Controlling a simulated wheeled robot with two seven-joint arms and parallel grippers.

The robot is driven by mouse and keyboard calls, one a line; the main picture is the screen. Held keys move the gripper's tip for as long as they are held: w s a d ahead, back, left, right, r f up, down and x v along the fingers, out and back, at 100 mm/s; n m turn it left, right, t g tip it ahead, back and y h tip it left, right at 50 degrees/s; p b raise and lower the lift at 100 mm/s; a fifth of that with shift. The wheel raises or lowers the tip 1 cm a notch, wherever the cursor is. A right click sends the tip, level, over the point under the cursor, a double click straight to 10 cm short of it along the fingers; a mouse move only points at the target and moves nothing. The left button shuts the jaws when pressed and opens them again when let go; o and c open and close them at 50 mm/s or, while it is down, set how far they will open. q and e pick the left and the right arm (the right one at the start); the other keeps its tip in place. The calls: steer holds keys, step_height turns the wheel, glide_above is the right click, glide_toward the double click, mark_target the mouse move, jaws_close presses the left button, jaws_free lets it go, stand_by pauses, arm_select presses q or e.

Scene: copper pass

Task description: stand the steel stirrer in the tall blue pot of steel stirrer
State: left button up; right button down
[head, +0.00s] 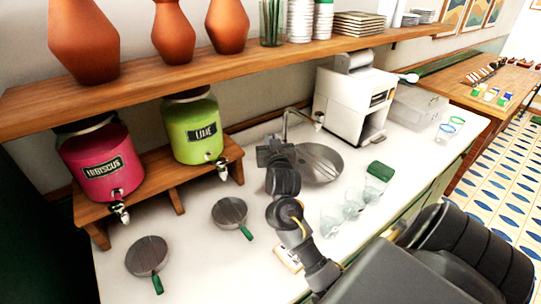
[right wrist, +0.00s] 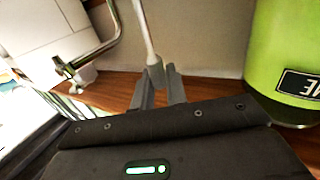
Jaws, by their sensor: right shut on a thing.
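My right gripper (head: 268,154) is over the counter, between the lime dispenser and the round metal sink. In the right wrist view its fingers (right wrist: 158,80) are shut on a thin pale grey rod, the steel stirrer (right wrist: 147,30), which runs up from the fingertips and out of the top of the picture. The stirrer cannot be made out in the head view. I cannot pick out a tall blue pot in either view. My left gripper is not in view.
Pink hibiscus (head: 100,165) and green lime (head: 193,130) dispensers stand on a wooden riser left. Two round green-handled tools (head: 148,254) lie in front. A shelf (head: 130,92) hangs above.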

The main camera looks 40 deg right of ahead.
steer(key=shift+s+f, duration=0.1)
steer(key=shift+f, duration=0.45)
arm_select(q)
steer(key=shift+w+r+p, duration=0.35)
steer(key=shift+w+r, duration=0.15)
arm_select(e)
step_height(320, 180, down, 4)
steer(key=shift+r, duration=0.25)
steer(key=shift+f, duration=0.2)
steer(key=c, duration=1.4)
jaws_free()
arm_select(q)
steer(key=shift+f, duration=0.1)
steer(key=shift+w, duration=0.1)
arm_select(e)
steer(key=shift+r, duration=0.1)
